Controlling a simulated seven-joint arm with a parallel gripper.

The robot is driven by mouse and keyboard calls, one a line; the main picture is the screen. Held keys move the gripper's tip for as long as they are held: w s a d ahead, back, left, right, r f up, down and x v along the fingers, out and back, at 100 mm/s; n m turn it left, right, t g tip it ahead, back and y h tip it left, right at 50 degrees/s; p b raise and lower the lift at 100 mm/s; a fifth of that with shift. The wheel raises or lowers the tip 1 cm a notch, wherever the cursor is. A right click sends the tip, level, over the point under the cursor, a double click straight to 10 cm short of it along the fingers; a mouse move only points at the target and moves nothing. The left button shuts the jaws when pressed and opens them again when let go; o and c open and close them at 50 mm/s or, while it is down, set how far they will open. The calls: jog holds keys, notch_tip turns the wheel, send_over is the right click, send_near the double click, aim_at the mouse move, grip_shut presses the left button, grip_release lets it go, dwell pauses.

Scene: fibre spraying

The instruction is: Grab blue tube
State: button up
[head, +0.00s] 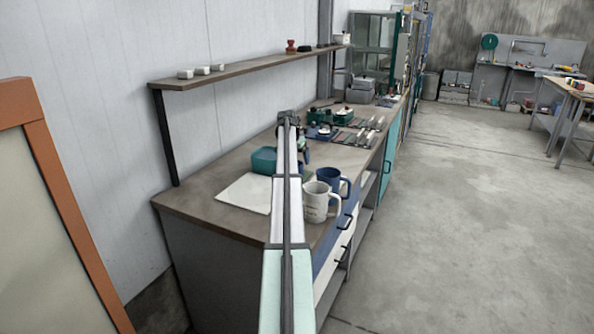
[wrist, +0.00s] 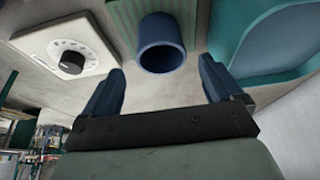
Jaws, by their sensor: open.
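The blue tube (wrist: 162,30) shows in the wrist view at top centre, with its round dark open end facing the camera. It stands beyond the gap between my fingers. My gripper (wrist: 162,65) is open, with one blue finger on each side of that gap and nothing between them. Both fingers look apart from the tube. In the head view my own arm runs up the middle over the bench and covers much of the area around my gripper. I cannot make out the tube there.
A white panel with a black dial (wrist: 70,53) lies left of the tube, and a teal tray (wrist: 270,45) lies right. In the head view, a white mug (head: 316,204) and a blue mug (head: 333,182) stand on the bench (head: 200,209) near its front edge. A shelf (head: 245,67) runs above.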

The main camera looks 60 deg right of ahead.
jog(key=shift+x, duration=3.15)
jog(key=shift+w+a, duration=0.15)
jog(key=shift+a, duration=0.05)
jog(key=c, duration=1.1)
jog(key=shift+o, duration=0.2)
